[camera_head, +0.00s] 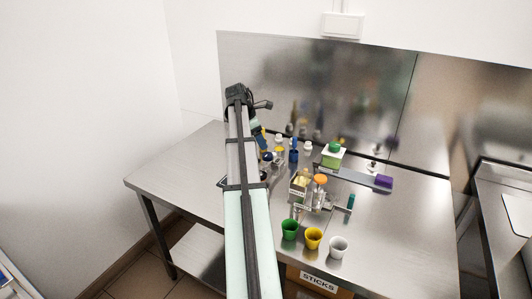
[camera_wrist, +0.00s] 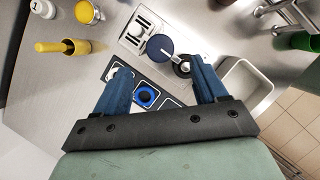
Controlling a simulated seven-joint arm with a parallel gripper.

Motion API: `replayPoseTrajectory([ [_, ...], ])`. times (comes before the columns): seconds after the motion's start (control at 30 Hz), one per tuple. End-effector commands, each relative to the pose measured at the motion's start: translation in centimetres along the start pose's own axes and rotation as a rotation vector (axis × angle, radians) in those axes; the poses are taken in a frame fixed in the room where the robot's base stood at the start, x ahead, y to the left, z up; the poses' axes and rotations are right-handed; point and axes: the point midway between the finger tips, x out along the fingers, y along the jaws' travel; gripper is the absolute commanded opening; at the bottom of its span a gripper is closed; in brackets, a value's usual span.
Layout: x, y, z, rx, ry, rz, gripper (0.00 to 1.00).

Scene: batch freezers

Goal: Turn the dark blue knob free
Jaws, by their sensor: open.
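In the wrist view a dark blue round knob (camera_wrist: 157,47) sits on a pale metal plate (camera_wrist: 131,42) with slots. A thin pale rod runs from it to a small black round part (camera_wrist: 182,67). My gripper (camera_wrist: 159,65) is open, its two blue fingers wide apart with nothing held between them. The knob shows just beyond the fingertips, between their lines; I cannot tell its height gap. A brighter blue round piece with a black centre (camera_wrist: 146,97) lies in a dark panel between the fingers.
In the wrist view a yellow cylinder (camera_wrist: 66,46) lies left and an empty metal tray (camera_wrist: 246,85) right. In the head view a blue bottle (camera_head: 294,152), green-lidded box (camera_head: 332,157), purple block (camera_head: 383,182) and green cup (camera_head: 289,230) stand right of my arm. The left tabletop (camera_head: 180,165) is clear.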

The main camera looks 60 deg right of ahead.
Motion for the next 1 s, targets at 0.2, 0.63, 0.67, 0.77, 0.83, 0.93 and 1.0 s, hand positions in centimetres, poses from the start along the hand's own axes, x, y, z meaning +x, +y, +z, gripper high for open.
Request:
replayPoseTrajectory([
  [0.2,3.8,-0.1,0.0,0.001,0.0,-0.001,0.72],
  [0.63,7.3,0.0,0.0,0.0,0.0,0.001,0.72],
  [0.67,7.3,0.0,0.0,0.0,0.0,0.001,0.72],
  [0.77,7.4,0.0,0.0,0.0,0.0,0.001,0.72],
  [0.83,7.4,0.0,0.0,0.0,0.0,0.001,0.72],
  [0.93,7.4,0.0,0.0,0.0,0.0,0.001,0.7],
  [1.0,7.4,0.0,0.0,0.001,0.0,0.001,0.63],
])
